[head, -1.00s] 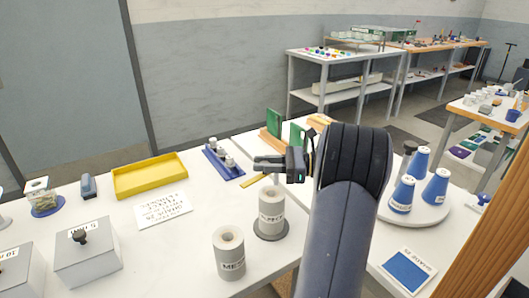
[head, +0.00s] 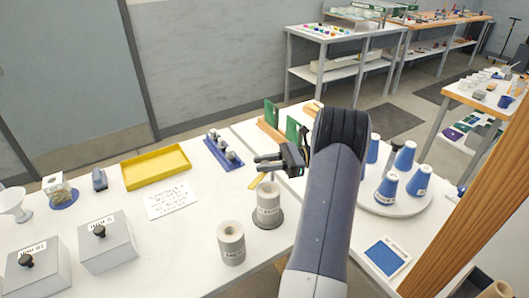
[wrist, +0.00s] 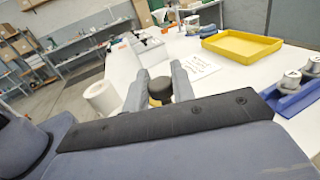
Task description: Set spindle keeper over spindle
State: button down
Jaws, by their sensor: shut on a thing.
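My gripper (head: 260,161) is at the middle of the table, just behind and above the far grey roll (head: 268,208). In the wrist view its fingers (wrist: 160,88) are shut on a small dark round piece with a yellowish side, which looks like the spindle keeper (wrist: 160,92). In the head view I cannot make it out between the fingers. The far roll stands upright on a dark round base (head: 271,220). A spindle, if it is inside this roll, is not clearly visible. The keeper is apart from the roll.
A second roll (head: 232,245) stands in front, also in the wrist view (wrist: 102,97). A yellow tray (head: 156,168), a blue rack (head: 223,151), a white card (head: 172,199) and grey boxes (head: 106,243) lie left. Blue cones (head: 388,188) stand on a turntable right.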

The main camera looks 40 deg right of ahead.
jog(key=shift+s+d+r+n+g+y+p, duration=0.1)
jog(key=shift+r+n+g+y+p, duration=0.25)
jog(key=shift+p, duration=1.7)
jog(key=shift+s+n+g+h+p, duration=0.1)
jog(key=shift+n+g+p, duration=0.3)
jog(key=shift+p, duration=1.6)
jog(key=shift+s+f+g+p, duration=0.1)
jog(key=shift+f+g+p, duration=0.35)
jog(key=shift+p, duration=1.5)
jog(key=shift+r, duration=0.1)
jog(key=c, duration=1.2)
grip_release()
jog(key=shift+f+b, duration=0.25)
jog(key=shift+b, duration=0.9)
jog(key=b, duration=0.3)
jog(key=shift+t, duration=0.3)
jog(key=m+t+b, duration=0.1)
jog(key=b, duration=0.4)
jog(key=t+b, duration=0.1)
jog(key=b, duration=0.4)
jog(key=shift+w+m, duration=0.35)
jog(key=t+b, duration=0.1)
jog(key=b, duration=0.1)
jog(key=m+h+b, duration=0.1)
jog(key=b, duration=0.2)
jog(key=t+h+b, duration=0.1)
jog(key=b, duration=0.1)
jog(key=shift+w+a+m+t, duration=0.25)
jog(key=shift+w+m+t, duration=0.05)
jog(key=shift+m, duration=0.1)
